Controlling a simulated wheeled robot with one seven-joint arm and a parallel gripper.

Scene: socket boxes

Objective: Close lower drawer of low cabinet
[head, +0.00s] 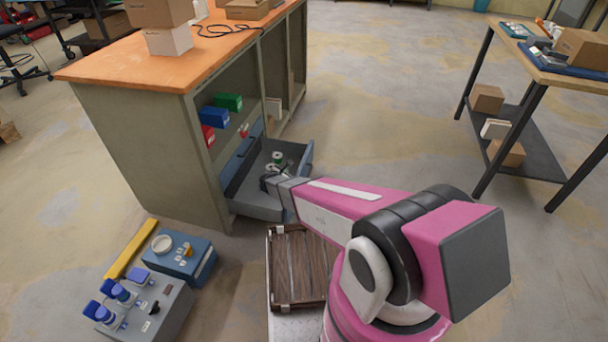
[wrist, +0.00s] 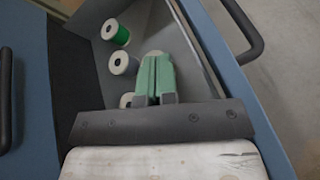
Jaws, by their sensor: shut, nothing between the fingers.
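The low cabinet (head: 155,145) has an orange top and a grey-green body. Its lower drawer (head: 262,207) is pulled out to the right, a grey tray with a blue front. In the wrist view the drawer front (wrist: 220,50) runs down the right side, with a dark bar handle (wrist: 243,30). My gripper (head: 270,180) is over the open drawer, partly hidden by my arm. In the wrist view its green fingers (wrist: 155,62) are together and empty, pointing into the drawer. Spools (wrist: 123,64) lie beside and partly behind the fingers.
A blue panel with a dark handle (wrist: 5,100) is at the left of the wrist view. Colored boxes (head: 228,102) sit on the shelf above the drawer. A blue-grey box (head: 180,255) and a grey switch box (head: 148,308) stand at front left. Floor right of the drawer is clear.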

